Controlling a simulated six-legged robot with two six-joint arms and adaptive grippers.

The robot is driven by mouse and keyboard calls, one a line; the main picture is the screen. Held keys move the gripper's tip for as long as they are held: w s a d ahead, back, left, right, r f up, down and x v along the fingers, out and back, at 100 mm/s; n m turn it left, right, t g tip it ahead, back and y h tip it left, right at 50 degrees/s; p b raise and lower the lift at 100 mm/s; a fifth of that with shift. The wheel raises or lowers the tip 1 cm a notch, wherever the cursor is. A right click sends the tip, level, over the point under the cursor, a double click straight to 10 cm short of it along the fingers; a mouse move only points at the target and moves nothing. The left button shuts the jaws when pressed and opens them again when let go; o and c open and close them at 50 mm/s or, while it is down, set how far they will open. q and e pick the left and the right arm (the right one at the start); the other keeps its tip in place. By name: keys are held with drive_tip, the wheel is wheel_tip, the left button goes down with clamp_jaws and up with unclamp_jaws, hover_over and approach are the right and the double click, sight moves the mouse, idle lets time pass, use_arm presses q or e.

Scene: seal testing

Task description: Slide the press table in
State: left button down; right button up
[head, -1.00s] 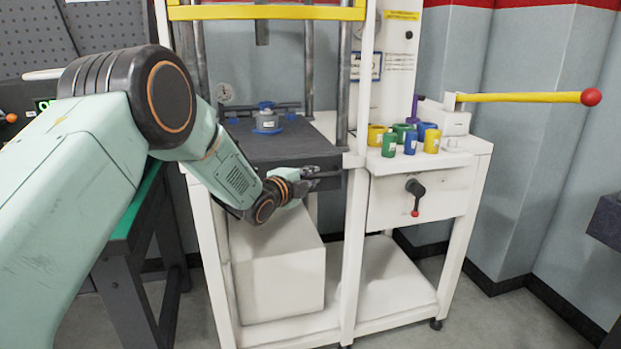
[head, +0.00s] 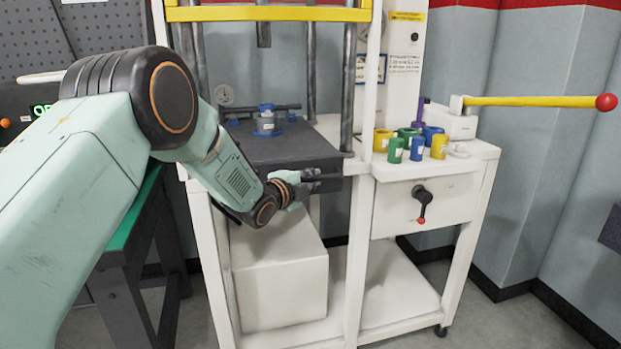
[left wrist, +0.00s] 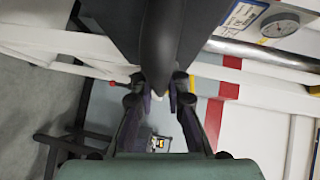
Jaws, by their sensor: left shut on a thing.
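The press table (head: 275,148) is a dark grey slab inside the press frame, with its front edge towards me. A dark handle (head: 325,177) is on its front. My left gripper (head: 303,183) is at this handle, shut on it, just below the front edge of the slab. In the left wrist view, the fingers of my left gripper (left wrist: 160,88) close around a dark bar, which hides most of the contact. A grey part with blue pieces (head: 266,122) stands on the table. My right gripper is not in view.
The white press frame (head: 361,240) stands around the table, with a white box (head: 280,285) on its lower shelf. Coloured cups (head: 417,148) stand on the right ledge. A yellow lever with a red ball (head: 606,102) sticks out right. A green-topped bench (head: 140,215) stands at left.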

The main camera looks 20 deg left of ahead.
use_arm(q)
drive_tip(key=shift+w+a+r, duration=0.15)
drive_tip(key=shift+a+r, duration=0.05)
drive_tip(key=shift+r, duration=0.1)
drive_tip(key=c, duration=1.7)
unclamp_jaws()
drive_tip(key=shift+c, duration=0.2)
drive_tip(key=o, duration=0.4)
drive_tip(key=shift+w+f, duration=0.15)
drive_tip(key=shift+f, duration=0.15)
drive_tip(key=shift+r, duration=0.1)
drive_tip(key=shift+s, duration=0.25)
drive_tip(key=shift+s+a, duration=0.1)
drive_tip(key=shift+s, duration=0.15)
drive_tip(key=shift+v, duration=1.15)
drive_tip(key=v, duration=0.9)
